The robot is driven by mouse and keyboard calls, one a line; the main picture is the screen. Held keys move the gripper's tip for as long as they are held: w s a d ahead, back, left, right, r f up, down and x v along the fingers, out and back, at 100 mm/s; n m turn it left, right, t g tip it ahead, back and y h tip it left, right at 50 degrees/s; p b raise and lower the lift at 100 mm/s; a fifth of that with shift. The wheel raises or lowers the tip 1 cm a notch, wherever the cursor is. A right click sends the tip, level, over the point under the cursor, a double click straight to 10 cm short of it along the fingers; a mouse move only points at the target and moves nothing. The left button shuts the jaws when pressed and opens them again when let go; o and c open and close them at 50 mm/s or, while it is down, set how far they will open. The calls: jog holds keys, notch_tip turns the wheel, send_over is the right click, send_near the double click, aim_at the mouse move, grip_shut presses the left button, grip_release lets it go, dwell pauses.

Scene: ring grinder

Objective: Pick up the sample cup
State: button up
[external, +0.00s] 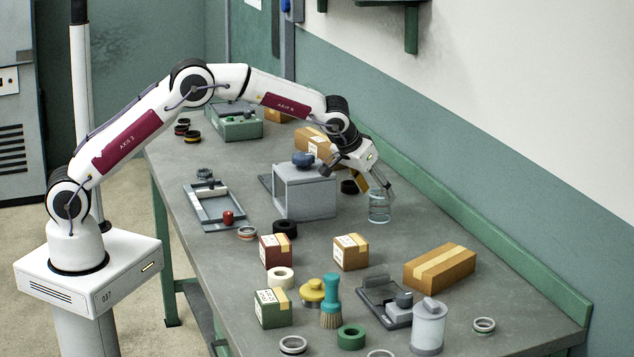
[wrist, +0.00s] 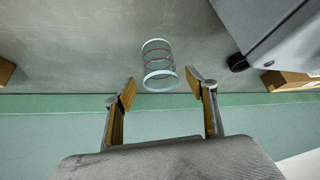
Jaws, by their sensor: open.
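The sample cup (external: 379,207) is a clear, glassy cylinder standing on the grey bench, to the right of a grey box-shaped machine. In the wrist view the cup (wrist: 158,65) shows as a see-through cylinder with pale rims and a thin reddish ring. My gripper (external: 381,189) is at the cup's upper end in the external view, tilted down toward it. In the wrist view my gripper (wrist: 165,88) is open, with its two fingertips apart and the cup in line with the gap, just beyond them. I cannot tell whether the fingers touch the cup.
The grey machine (external: 305,193) stands close on the cup's left. A green upstand (external: 480,228) runs along the wall side. Bare bench lies just in front of the cup.

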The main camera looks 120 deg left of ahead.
aim_at(380, 199)
jog(key=shift+x, duration=2)
jog(key=c, duration=1.1)
